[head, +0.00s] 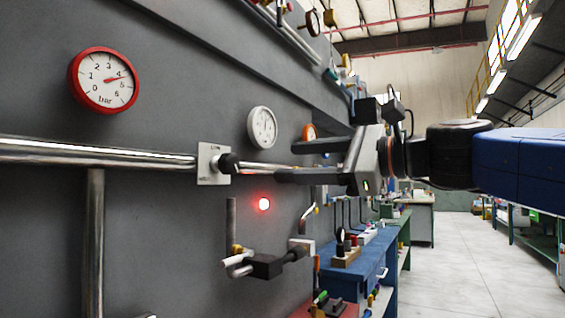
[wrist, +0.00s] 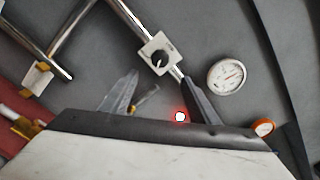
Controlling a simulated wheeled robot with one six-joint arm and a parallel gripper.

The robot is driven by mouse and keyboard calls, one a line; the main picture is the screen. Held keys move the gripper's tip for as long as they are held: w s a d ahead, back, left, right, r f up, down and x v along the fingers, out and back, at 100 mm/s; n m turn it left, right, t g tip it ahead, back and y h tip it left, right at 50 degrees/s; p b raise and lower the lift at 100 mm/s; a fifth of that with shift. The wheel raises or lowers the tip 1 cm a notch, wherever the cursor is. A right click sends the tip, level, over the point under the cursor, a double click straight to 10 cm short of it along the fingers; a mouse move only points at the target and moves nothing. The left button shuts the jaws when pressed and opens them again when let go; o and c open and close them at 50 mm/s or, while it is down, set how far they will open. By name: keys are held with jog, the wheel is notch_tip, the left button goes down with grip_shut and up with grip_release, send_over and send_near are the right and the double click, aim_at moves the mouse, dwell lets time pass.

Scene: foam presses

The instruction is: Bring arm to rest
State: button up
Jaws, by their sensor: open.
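My gripper (head: 312,160) is open and empty, reaching in from the right toward the dark grey press panel. In the wrist view the knob (wrist: 160,58) stands beyond the fingertips of my gripper (wrist: 160,78), with nothing between the fingers but panel and a small handle. My blue and black arm (head: 510,160) stretches out to the right.
A red-rimmed gauge (head: 104,80), a white gauge (head: 262,127) and a lit red lamp (head: 264,204) are on the panel. A steel pipe (head: 100,153) runs to the plate. A black-handled valve (head: 266,265) sits below. A blue bench (head: 375,262) stands behind; the floor (head: 450,265) at right is clear.

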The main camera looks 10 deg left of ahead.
jog(key=shift+s+d, duration=0.25)
jog(key=shift+d, duration=0.3)
jog(key=shift+f, duration=0.1)
jog(key=s+d+f+n+h, duration=0.1)
jog(key=d+f+n+h, duration=0.3)
jog(key=f, duration=0.6)
jog(key=s+d+f+n+h, duration=0.1)
jog(key=d+f+h, duration=0.1)
jog(key=d+f, duration=0.6)
jog(key=s+d+f+n+h, duration=0.1)
jog(key=d+f+n+h, duration=0.15)
jog(key=f, duration=0.95)
jog(key=s+d+f+n+g+h, duration=0.1)
jog(key=s+d+f+n+h, duration=0.2)
jog(key=d+f, duration=0.6)
jog(key=s+d+f+n+g+h, duration=0.1)
jog(key=s+d+f+n+h, duration=0.2)
jog(key=f, duration=1.1)
jog(key=s+d+h, duration=0.2)
jog(key=s+d, duration=0.3)
jog(key=d, duration=0.1)
jog(key=shift+d+f+n, duration=0.2)
jog(key=shift+f+n, duration=0.1)
jog(key=shift+n, duration=0.05)
jog(key=shift+s, duration=0.1)
